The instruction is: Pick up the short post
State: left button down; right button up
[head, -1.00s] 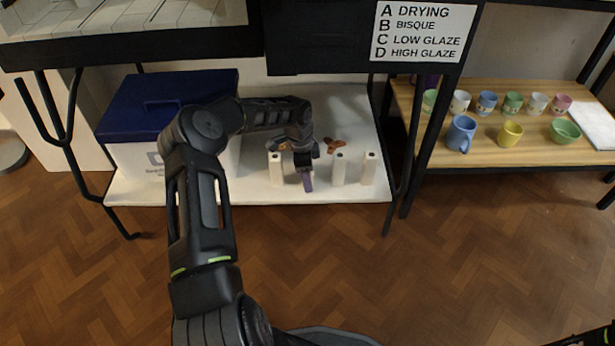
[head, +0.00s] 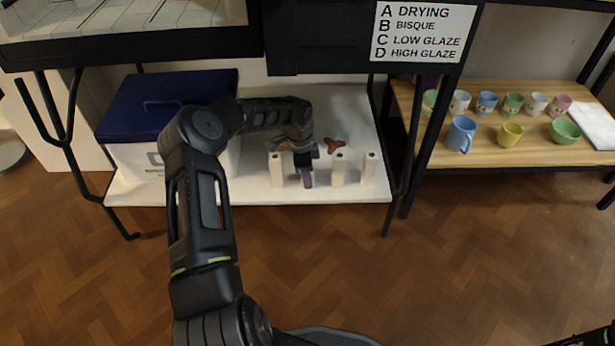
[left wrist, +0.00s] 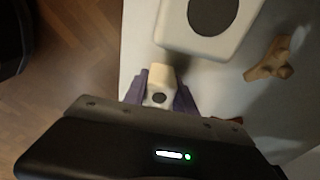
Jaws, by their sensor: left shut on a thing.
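The short post (left wrist: 160,87) is a small cream block with a dark round hole in its top. In the left wrist view it stands between the two purple fingers of my left gripper (left wrist: 160,96), which is shut on it. In the head view my left gripper (head: 306,177) is low over the white shelf, between taller cream posts; its fingers and hand hide the short post there. I cannot tell whether the post still touches the shelf. My right gripper is not in view.
Tall cream posts stand left (head: 277,170) and right (head: 338,169) of the gripper, with another (head: 370,168) farther right. A brown three-armed piece (head: 334,145) lies behind. A blue-lidded box (head: 125,155) stands left. The white shelf (head: 345,195) has a bare front edge.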

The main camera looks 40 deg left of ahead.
pick_arm(q)
jog(key=shift+r+p, duration=0.5)
jog(key=shift+r, duration=0.3)
notch_tip(320, 180, up, 2)
jog(key=shift+r+p, duration=0.2)
jog(key=shift+p, duration=0.5)
jog(key=s+d+p, duration=0.2)
jog(key=s+d, duration=0.1)
jog(key=s, duration=0.5)
jog(key=s+d+p, duration=0.2)
jog(key=s+d, duration=0.1)
jog(key=s, duration=0.5)
jog(key=shift+s+d+f, duration=0.25)
jog(key=shift+s+d, duration=0.05)
jog(key=shift+s, duration=0.1)
jog(key=shift+w, duration=0.1)
